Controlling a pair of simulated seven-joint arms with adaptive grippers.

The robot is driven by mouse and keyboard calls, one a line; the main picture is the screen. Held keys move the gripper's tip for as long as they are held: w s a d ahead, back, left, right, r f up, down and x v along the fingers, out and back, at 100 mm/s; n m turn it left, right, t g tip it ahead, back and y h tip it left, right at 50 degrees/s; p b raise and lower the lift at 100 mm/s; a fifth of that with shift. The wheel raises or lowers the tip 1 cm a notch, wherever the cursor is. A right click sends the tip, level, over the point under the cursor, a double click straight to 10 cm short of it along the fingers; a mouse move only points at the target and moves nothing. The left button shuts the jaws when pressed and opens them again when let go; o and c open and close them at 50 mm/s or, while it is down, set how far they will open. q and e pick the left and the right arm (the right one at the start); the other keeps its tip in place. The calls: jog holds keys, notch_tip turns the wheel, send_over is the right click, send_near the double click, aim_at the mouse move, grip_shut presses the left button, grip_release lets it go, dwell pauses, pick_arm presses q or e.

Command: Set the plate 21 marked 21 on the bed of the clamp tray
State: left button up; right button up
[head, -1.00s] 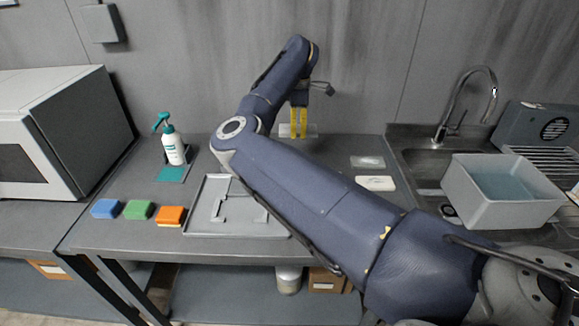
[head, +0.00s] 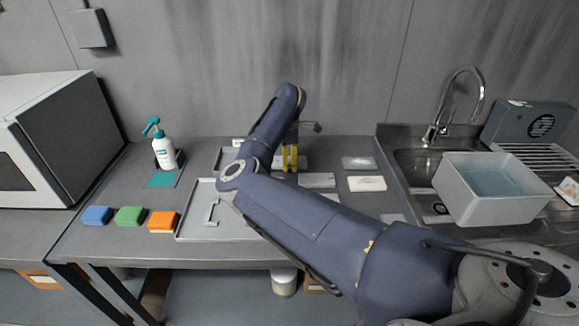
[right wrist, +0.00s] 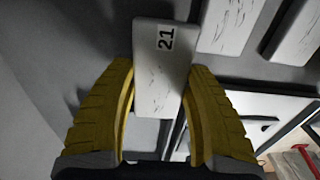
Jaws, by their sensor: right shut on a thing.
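Plate 21 (right wrist: 158,95) is a pale, streaked slab with a black "21" on a white label at its far end, in the right wrist view. My right gripper (right wrist: 160,72) is shut on it, one yellow finger on each long side. In the head view the right gripper (head: 290,158) is over the back of the table, and I cannot clearly make out plate 21 there. The clamp tray (head: 182,228) is a flat grey tray with a raised rim and clamp parts, front and left of the gripper. My right arm hides part of it. My left gripper is not in view.
Other pale plates (head: 367,183) lie to the right of the gripper. Blue, green and orange sponges (head: 163,221) are left of the tray. A pump bottle (head: 165,153) stands behind them. A grey basin (head: 462,205) is by the sink at right.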

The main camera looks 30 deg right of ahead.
aim_at(290, 160)
jog(key=shift+f, duration=1.15)
jog(key=shift+f, duration=0.15)
jog(key=o, duration=1.2)
jog(key=shift+o, duration=0.2)
notch_tip(290, 160, up, 12)
jog(key=shift+r, duration=0.15)
